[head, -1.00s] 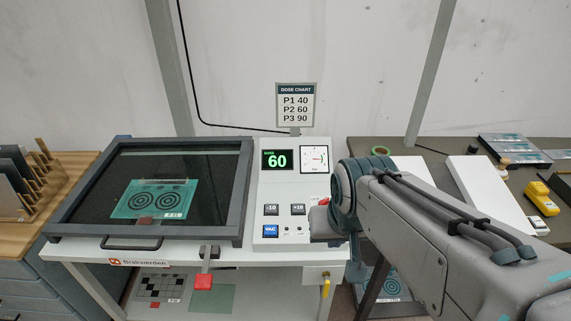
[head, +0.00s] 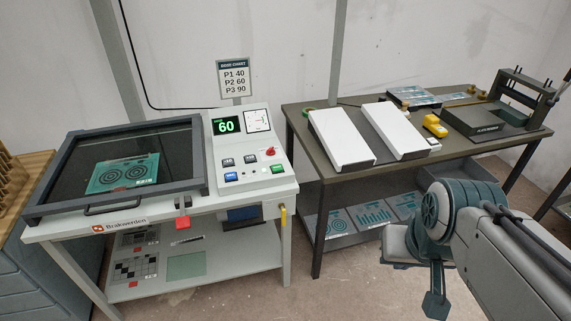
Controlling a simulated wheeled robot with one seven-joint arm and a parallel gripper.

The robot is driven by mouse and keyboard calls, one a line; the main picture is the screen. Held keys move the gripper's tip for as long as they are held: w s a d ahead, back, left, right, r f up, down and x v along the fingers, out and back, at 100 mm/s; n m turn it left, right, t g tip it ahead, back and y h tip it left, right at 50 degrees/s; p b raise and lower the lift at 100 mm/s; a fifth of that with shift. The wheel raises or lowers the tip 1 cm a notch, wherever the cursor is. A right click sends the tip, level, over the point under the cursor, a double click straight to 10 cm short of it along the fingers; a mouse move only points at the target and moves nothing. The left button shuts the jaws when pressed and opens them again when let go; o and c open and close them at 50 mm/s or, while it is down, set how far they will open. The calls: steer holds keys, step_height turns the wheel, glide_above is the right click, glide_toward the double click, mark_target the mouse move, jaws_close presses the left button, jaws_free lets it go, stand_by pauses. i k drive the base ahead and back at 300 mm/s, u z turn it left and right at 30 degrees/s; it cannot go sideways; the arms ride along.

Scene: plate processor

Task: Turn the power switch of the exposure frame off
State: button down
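The exposure frame (head: 206,185) stands at left in the head view, with its dark glass lid lying down over a teal plate (head: 124,172). Its sloped white control panel (head: 245,150) is at its right end. The red power switch (head: 270,151) is a small knob at the panel's right side and is fully in sight. The panel display (head: 226,125) is lit and reads a green 60. My gripper (head: 398,250) is well right of the panel, in front of the dark table, touching nothing visible. Its fingers are not clearly seen.
The dark worktable (head: 302,140) at right bears two white slabs, a yellow device (head: 435,126) and a black punch-like machine (head: 500,118). Plates lie on its lower shelf.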

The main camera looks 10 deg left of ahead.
mark_target(270, 152)
steer(key=u, duration=1)
steer(key=i, duration=1.45)
steer(key=z, duration=1.45)
steer(key=k, duration=0.8)
steer(key=u, duration=0.65)
steer(key=i, duration=0.6)
